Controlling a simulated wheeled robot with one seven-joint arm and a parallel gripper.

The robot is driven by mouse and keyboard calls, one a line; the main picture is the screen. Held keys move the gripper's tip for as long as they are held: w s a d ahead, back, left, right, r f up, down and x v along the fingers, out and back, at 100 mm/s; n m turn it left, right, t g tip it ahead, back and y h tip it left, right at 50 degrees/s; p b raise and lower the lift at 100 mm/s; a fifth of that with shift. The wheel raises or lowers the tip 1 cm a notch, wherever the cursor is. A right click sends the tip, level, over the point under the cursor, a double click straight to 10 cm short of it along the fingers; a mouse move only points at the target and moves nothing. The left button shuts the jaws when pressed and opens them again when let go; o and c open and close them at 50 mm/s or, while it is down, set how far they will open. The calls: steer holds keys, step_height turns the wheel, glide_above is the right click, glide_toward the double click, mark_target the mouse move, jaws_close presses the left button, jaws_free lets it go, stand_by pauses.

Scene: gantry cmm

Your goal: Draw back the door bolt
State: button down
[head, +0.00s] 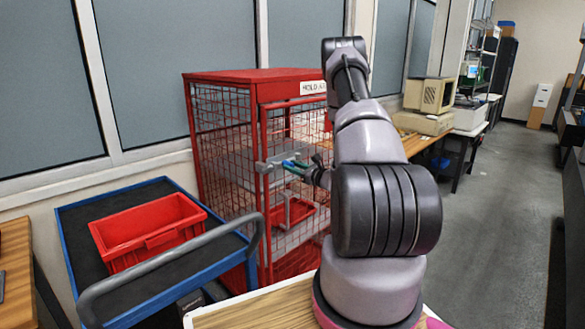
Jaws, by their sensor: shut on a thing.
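A red wire-mesh cage (225,76) stands against the wall with its door on the side toward my arm. The door bolt (263,167) is a small grey piece at mid-height on the door's left edge. My gripper (293,165) is at the bolt, reaching in from the right, and is shut on it. The exact contact is small and partly hidden by the fingers. My arm hides the right part of the cage.
A blue trolley (75,235) with a grey push handle (170,262) stands left of the cage and carries a red bin (147,228). Another red tray (291,214) shows inside the cage. Benches line the wall behind; the grey floor (490,220) at right is clear.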

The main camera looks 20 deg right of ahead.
mark_target(294, 159)
steer(key=shift+w+d, duration=0.3)
steer(key=shift+d, duration=0.55)
steer(key=shift+w+d, duration=0.3)
steer(key=shift+d, duration=0.6)
steer(key=shift+w+d, duration=0.3)
steer(key=shift+d, duration=0.55)
steer(key=c, duration=0.6)
jaws_free()
steer(key=shift+d, duration=0.1)
steer(key=v, duration=1)
steer(key=shift+s, duration=0.35)
steer(key=shift+d, duration=0.1)
